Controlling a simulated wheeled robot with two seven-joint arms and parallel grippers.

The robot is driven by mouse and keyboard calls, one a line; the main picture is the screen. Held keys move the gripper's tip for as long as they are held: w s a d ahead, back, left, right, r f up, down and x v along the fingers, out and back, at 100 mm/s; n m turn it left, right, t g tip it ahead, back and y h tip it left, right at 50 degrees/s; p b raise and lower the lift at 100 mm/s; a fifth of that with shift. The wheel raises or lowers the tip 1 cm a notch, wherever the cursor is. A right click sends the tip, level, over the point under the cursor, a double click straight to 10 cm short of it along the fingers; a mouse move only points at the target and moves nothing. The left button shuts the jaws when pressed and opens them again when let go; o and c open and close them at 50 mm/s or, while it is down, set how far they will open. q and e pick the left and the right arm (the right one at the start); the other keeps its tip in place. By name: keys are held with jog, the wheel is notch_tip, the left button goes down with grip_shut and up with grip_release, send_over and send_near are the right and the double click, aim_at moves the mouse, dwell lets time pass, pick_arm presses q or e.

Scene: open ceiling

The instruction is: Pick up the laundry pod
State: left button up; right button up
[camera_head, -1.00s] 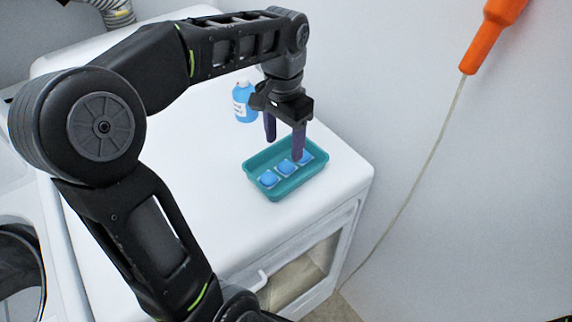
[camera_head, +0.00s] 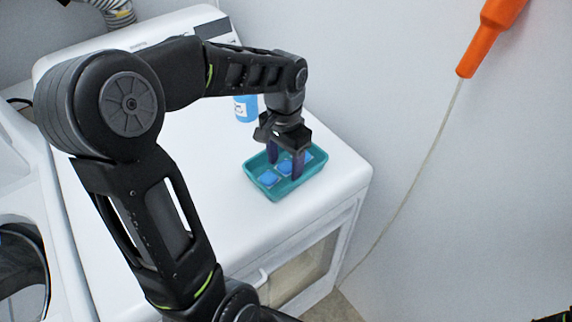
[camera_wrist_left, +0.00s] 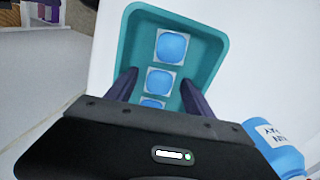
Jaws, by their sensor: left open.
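Several blue laundry pods lie in a row in a teal tray (camera_head: 259,186) on the white machine top. One pod (camera_head: 268,178) is at the near left end in the head view, and another pod (camera_head: 284,167) is at the middle. In the left wrist view, a pod (camera_wrist_left: 172,46), a middle pod (camera_wrist_left: 159,80) and a partly hidden pod (camera_wrist_left: 152,103) show. My left gripper (camera_head: 285,165) is open, pointing down with its purple fingers over the far part of the tray. In the left wrist view its fingers (camera_wrist_left: 160,85) stand either side of the row.
A blue bottle (camera_head: 246,108) stands behind the tray, close to my left arm; it also shows in the left wrist view (camera_wrist_left: 277,150). An orange object with a cord (camera_head: 488,35) hangs at the right wall. The machine top is clear left of the tray.

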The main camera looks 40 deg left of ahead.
pick_arm(q)
jog(key=shift+c, duration=0.3)
grip_shut()
dwell(0.7)
